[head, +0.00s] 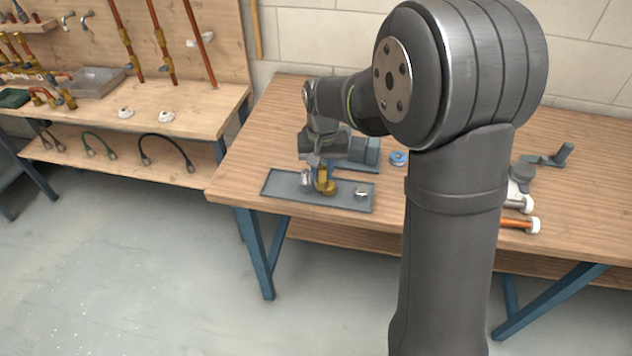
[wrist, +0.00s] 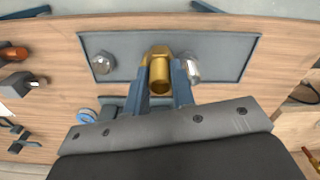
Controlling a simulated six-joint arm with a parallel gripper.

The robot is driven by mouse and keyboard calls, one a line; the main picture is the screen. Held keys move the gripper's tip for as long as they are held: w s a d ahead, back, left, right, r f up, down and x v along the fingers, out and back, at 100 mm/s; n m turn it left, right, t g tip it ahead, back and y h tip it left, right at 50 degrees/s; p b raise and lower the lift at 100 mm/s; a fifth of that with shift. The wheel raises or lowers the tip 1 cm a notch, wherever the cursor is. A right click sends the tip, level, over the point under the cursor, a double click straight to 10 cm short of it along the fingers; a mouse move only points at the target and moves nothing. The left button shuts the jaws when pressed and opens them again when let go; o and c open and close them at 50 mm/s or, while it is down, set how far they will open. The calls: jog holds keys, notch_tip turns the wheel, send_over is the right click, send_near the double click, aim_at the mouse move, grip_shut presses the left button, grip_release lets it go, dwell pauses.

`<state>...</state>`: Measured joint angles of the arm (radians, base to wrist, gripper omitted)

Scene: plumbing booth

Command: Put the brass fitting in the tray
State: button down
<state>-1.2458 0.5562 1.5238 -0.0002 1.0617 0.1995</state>
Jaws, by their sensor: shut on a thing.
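The brass fitting (head: 326,184) is a gold-coloured elbow. It is held between the two blue fingers of my gripper (wrist: 158,88), which is shut on it in the wrist view. The tray (head: 285,184) is a shallow grey rectangle near the front left edge of the workbench, and it also shows in the wrist view (wrist: 124,52). The fitting is over the middle of the tray. I cannot tell whether it touches the tray floor. A silvery fitting (wrist: 103,62) lies at one end of the tray, and another (wrist: 191,69) lies close beside one finger.
A blue round roll (head: 398,158) and a grey block-like holder (head: 366,152) stand behind the tray. An orange-handled tool (head: 520,224) lies on the right of the bench.

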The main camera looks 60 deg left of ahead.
aim_at(316, 183)
jog(key=shift+s+a+f, duration=0.45)
jog(key=shift+s+a, duration=0.05)
jog(key=shift+a, duration=0.1)
jog(key=shift+f, duration=2)
jog(key=shift+f, duration=0.1)
jog(key=c, duration=1.2)
grip_release()
jog(key=shift+c, duration=0.2)
notch_tip(316, 183, up, 12)
